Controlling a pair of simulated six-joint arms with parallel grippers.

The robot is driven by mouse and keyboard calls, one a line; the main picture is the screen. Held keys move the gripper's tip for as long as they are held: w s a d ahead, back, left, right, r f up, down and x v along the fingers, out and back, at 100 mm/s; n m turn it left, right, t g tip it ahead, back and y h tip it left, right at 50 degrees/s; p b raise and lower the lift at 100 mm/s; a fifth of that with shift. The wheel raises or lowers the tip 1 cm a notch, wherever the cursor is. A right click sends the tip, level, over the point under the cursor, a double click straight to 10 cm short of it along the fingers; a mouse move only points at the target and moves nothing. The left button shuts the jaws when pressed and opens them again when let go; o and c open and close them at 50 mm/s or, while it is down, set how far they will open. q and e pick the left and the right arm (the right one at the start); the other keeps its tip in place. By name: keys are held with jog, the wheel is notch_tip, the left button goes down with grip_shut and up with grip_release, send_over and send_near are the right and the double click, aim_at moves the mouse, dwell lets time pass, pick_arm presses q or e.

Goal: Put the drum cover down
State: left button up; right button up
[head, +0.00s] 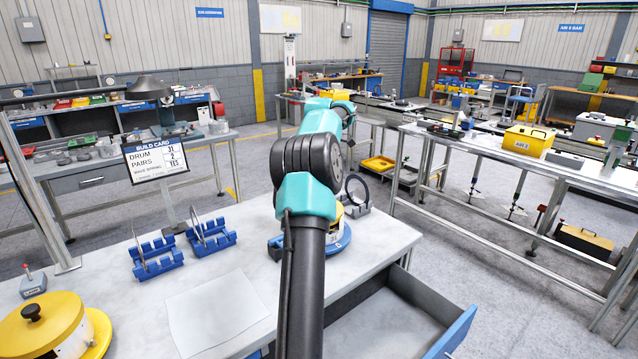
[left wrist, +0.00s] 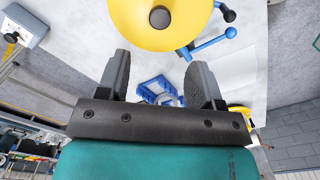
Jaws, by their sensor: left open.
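In the left wrist view, a round yellow drum cover (left wrist: 185,30) with a dark knob (left wrist: 159,17) lies just ahead of my left gripper (left wrist: 157,62). The gripper is open, with nothing between its fingers, and appears apart from the cover. In the head view, my teal and black arm mostly hides a yellow-topped drum (head: 340,217) on a round blue base (head: 342,240); my gripper is hidden there. A blue lever (left wrist: 212,45) shows beside the cover. Another yellow cover (head: 40,322) with a black knob sits at the lower left. My right gripper is not visible.
Two blue racks (head: 157,258) (head: 210,237) stand on the bench, with a pale mat (head: 217,312) in front. A build card (head: 156,158) stands behind them, reading drum 31, pairs 2. An open drawer (head: 385,320) juts out at the front right.

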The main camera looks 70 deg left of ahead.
pick_arm(q)
jog(key=shift+r, duration=1.35)
